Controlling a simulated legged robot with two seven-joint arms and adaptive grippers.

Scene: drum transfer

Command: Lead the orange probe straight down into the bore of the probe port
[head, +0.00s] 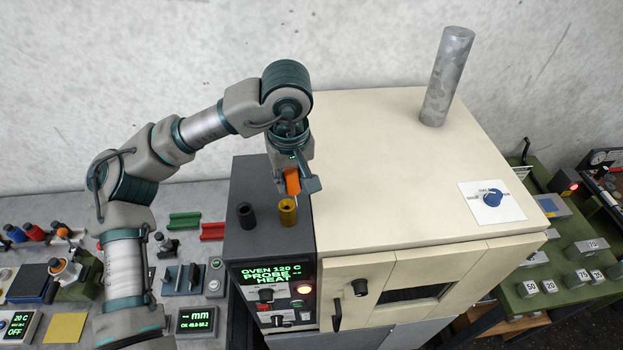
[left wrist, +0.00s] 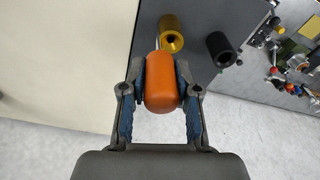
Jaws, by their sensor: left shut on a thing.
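The orange probe (head: 292,182) is held in my left gripper (head: 297,186), over the dark control box. In the left wrist view the blue-padded fingers are closed on both sides of the probe's orange handle (left wrist: 162,85). A thin pale metal shaft shows beyond the handle, next to the brass-coloured port (left wrist: 173,42). The brass port (head: 287,213) stands upright on the box top, just below the probe in the head view. I cannot tell whether the shaft's tip is over the bore or beside it. My right gripper is not in view.
A black hollow cylinder (head: 245,215) stands left of the brass port. The cream oven (head: 385,165) rises close on the right, with a grey flue (head: 447,78) on top. The box front carries a green display (head: 268,273). A cluttered bench lies at left.

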